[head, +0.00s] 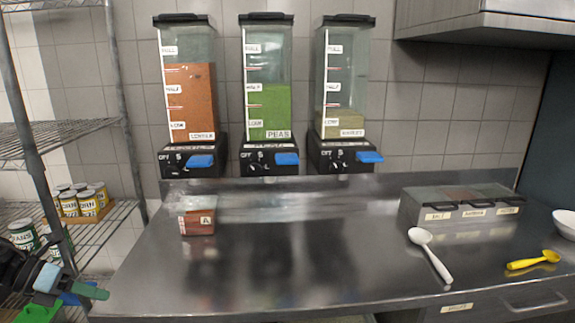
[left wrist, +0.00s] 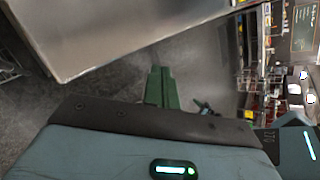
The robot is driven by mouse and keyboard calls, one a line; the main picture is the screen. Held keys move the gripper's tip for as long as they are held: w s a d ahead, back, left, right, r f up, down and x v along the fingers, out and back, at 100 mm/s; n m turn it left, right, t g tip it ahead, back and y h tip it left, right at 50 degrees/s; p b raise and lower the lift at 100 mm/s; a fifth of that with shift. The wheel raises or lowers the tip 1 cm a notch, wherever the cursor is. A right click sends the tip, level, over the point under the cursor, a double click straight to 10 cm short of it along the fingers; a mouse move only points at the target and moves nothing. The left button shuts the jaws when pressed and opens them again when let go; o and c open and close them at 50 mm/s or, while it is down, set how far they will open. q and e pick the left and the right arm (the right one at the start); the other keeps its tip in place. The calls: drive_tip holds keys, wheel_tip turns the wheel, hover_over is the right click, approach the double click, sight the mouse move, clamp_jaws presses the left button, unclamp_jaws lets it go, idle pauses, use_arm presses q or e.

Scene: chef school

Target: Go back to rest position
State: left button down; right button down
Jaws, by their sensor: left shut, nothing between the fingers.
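My left gripper (head: 93,291) is at the lower left of the head view, beside the left end of the steel counter (head: 290,270) and in front of the wire shelf. Its green fingers are shut together with nothing between them. In the left wrist view the shut fingers (left wrist: 160,88) show above the dark floor, apart from the large metal surface at the upper left. My right gripper is in neither view.
A container marked A (head: 197,222) stands on the counter's left part. A white spoon (head: 432,255), a yellow scoop (head: 533,260) and a lidded box (head: 460,205) are at the right. Three dispensers (head: 265,100) hang above. Wire shelves (head: 85,140) with cans stand at left.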

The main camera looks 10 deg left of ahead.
use_arm(q)
drive_tip(key=s+d+f+n+t+y+p, duration=0.1)
drive_tip(key=s+d+f+n+t+y, duration=0.2)
drive_tip(key=s+f+n, duration=0.6)
drive_tip(key=s+d+f+n+t+y, duration=0.2)
drive_tip(key=s+d+f+n+t, duration=0.3)
drive_tip(key=f+n, duration=0.8)
drive_tip(key=s+d+f+n+g, duration=0.1)
drive_tip(key=s+d+f+n, duration=0.1)
drive_tip(key=s+d+n, duration=0.2)
drive_tip(key=s+d+f+n+g+y+p, duration=0.1)
drive_tip(key=s+d+f+n+g, duration=0.1)
drive_tip(key=d, duration=0.8)
drive_tip(key=s+d+f+n+g+y, duration=0.1)
drive_tip(key=s+d+f+n+g, duration=0.1)
drive_tip(key=s+d+f+n, duration=0.2)
drive_tip(key=s+d+n, duration=0.2)
drive_tip(key=d+n, duration=0.1)
drive_tip(key=shift+s+n, duration=0.2)
drive_tip(key=shift+n, duration=0.2)
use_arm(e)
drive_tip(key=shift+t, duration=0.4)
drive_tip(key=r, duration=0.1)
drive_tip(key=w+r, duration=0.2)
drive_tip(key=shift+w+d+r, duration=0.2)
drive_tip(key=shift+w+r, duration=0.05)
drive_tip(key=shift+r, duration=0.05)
use_arm(q)
drive_tip(key=shift+a, duration=0.1)
